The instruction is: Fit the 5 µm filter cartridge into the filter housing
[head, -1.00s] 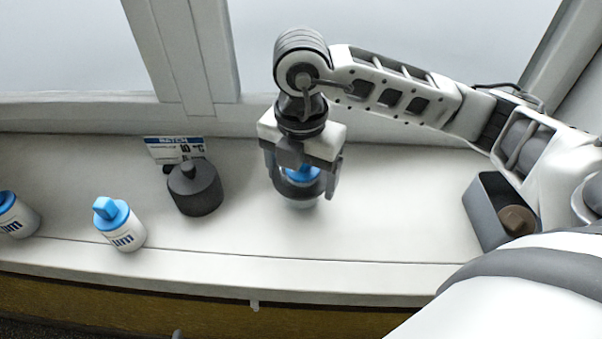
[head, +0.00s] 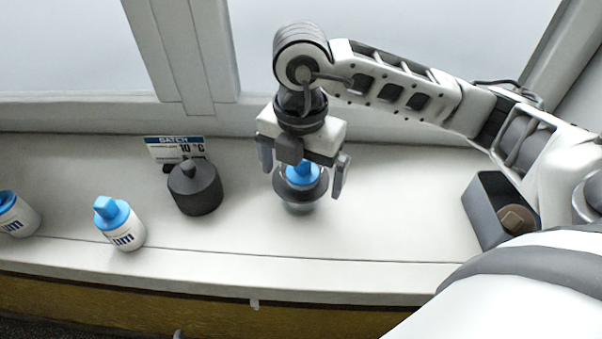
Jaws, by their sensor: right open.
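My right gripper (head: 302,182) hangs over the filter housing (head: 304,207), its fingers spread on either side and apart from the blue top. The housing has a dark grey collar and a clear lower bowl. A cartridge with a blue cap (head: 301,173) sits in the housing, the cap showing above the collar; its body and label are hidden. Two more white cartridges with blue caps stand to the left: one (head: 125,236) with "um" showing, and one (head: 20,222) cut by the picture's left edge. Their numbers are turned away. My left gripper is out of view.
A dark grey round lid-like part with a knob (head: 196,193) stands left of the housing, before a batch card (head: 176,143) reading 10 °C. A grey open bin (head: 483,218) at the right holds a brown cartridge-like piece (head: 516,220). The counter between is clear.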

